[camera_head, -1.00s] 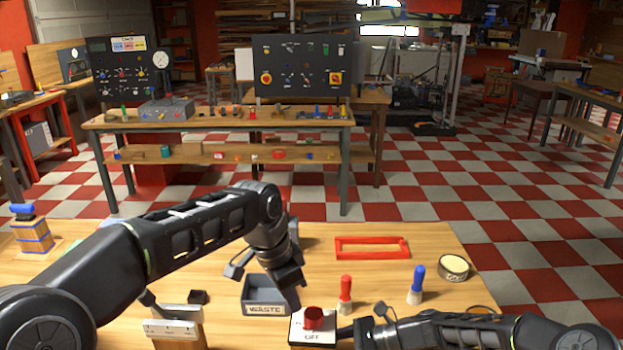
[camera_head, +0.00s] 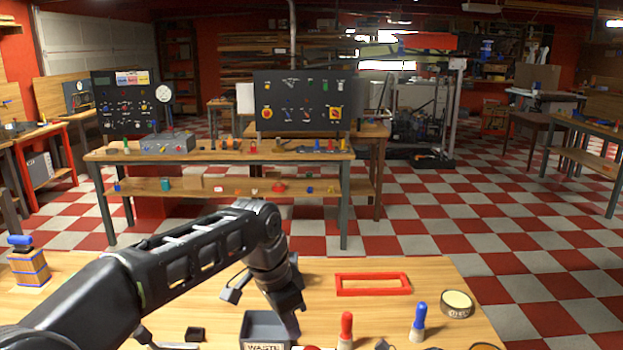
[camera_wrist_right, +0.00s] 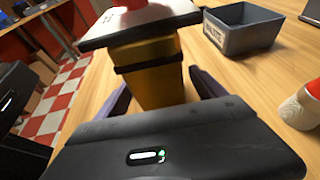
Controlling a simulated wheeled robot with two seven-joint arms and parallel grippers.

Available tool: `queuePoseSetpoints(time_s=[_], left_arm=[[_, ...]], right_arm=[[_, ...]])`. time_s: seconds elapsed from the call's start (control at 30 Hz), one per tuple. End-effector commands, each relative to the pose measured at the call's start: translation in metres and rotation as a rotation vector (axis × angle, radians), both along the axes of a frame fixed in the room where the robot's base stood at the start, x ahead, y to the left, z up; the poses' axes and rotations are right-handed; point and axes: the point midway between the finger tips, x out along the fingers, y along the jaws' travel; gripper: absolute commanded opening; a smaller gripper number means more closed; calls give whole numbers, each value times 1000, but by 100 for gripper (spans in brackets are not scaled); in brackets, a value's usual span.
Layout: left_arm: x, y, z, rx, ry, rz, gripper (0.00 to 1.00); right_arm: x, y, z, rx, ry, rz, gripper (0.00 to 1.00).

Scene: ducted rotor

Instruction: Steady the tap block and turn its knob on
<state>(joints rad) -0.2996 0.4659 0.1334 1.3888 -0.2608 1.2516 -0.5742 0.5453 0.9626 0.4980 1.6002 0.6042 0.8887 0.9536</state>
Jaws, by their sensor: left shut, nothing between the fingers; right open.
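The tap block shows in the right wrist view as a yellow body (camera_wrist_right: 155,72) with a dark band, a white top plate (camera_wrist_right: 140,24) and a red knob (camera_wrist_right: 128,4) cut off by the top edge. In the head view only a sliver of the red knob (camera_head: 312,348) shows at the bottom edge. My right gripper (camera_wrist_right: 162,88) is open, with one finger on each side of the yellow body; whether they touch it is unclear. My left gripper (camera_head: 291,322) is shut and empty, pointing down above and beside the knob, by the waste bin.
The grey waste bin (camera_head: 248,329) stands just left of the tap block. A strapped wooden block (camera_head: 29,265) stands far left.

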Motion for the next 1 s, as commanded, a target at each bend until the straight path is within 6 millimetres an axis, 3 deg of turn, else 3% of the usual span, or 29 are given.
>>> queuePoseSetpoints(time_s=[0.27,0.43,1.0], left_arm=[[0,0,0,0,0,0,0],[0,0,0,0,0,0,0],[0,0,0,0,0,0,0]], right_arm=[[0,-1,0,-1,0,0,81],[0,-13,4,-2,-1,-2,81],[-5,-106,38,-1,-1,-2,81]])
